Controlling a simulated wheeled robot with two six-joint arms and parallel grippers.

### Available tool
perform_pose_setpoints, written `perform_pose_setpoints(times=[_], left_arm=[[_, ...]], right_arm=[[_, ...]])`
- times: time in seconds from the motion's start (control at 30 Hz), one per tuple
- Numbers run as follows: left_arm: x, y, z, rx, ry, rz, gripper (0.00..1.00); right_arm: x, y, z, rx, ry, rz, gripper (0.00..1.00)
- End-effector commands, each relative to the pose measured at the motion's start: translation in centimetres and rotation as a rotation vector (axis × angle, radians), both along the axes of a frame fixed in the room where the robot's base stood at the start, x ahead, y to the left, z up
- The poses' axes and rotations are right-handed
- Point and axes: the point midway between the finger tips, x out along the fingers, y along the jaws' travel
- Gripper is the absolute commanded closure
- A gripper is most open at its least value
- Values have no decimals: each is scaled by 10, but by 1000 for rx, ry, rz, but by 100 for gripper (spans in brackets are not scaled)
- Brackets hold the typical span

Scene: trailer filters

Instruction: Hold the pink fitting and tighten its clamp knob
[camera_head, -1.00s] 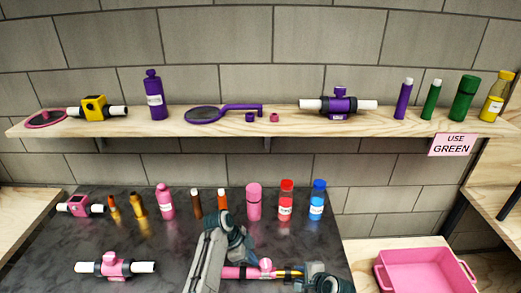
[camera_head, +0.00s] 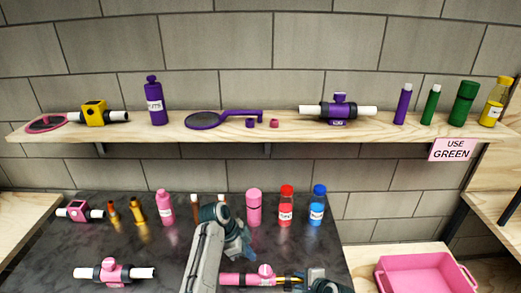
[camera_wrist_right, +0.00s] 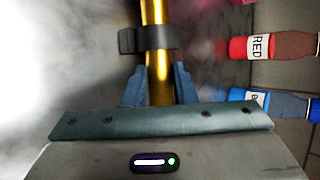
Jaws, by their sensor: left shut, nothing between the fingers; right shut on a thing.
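A pink fitting (camera_head: 240,279) with a round pink knob (camera_head: 265,270) on top lies level at the front of the dark counter. A gold tube runs out of its right side. My right gripper (camera_head: 300,281) is shut on this gold tube, which shows close up between the fingers in the right wrist view (camera_wrist_right: 158,70), with a black band (camera_wrist_right: 147,39) just beyond them. My left gripper (camera_head: 246,256) is shut and empty, just above and left of the knob; its fingertips are hard to make out. A gap to the knob cannot be judged.
Another pink fitting with white ends (camera_head: 110,272) lies left on the counter (camera_head: 170,255). Bottles and tubes line its back, including red (camera_head: 286,207) and blue (camera_head: 317,207) bottles. A pink bin (camera_head: 425,276) stands at right. A shelf (camera_head: 290,130) crosses above.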

Motion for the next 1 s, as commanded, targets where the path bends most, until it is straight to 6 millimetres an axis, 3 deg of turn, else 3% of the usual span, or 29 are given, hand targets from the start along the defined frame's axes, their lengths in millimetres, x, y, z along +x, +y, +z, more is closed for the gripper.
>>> perform_pose_setpoints(times=[0.47, 0.5, 0.6, 1.0], left_arm=[[0, 0, 9, 0, 1, 0, 100], [0, 0, 8, 0, 1, 0, 100], [0, 0, 8, 0, 1, 0, 100], [0, 0, 8, 0, 2, -1, 100]], right_arm=[[0, 0, 0, 0, -1, 0, 100], [0, 0, 0, 0, -1, 0, 68], [0, 0, 0, 0, -1, 0, 50], [-4, -2, 0, -1, 5, 1, 50]])
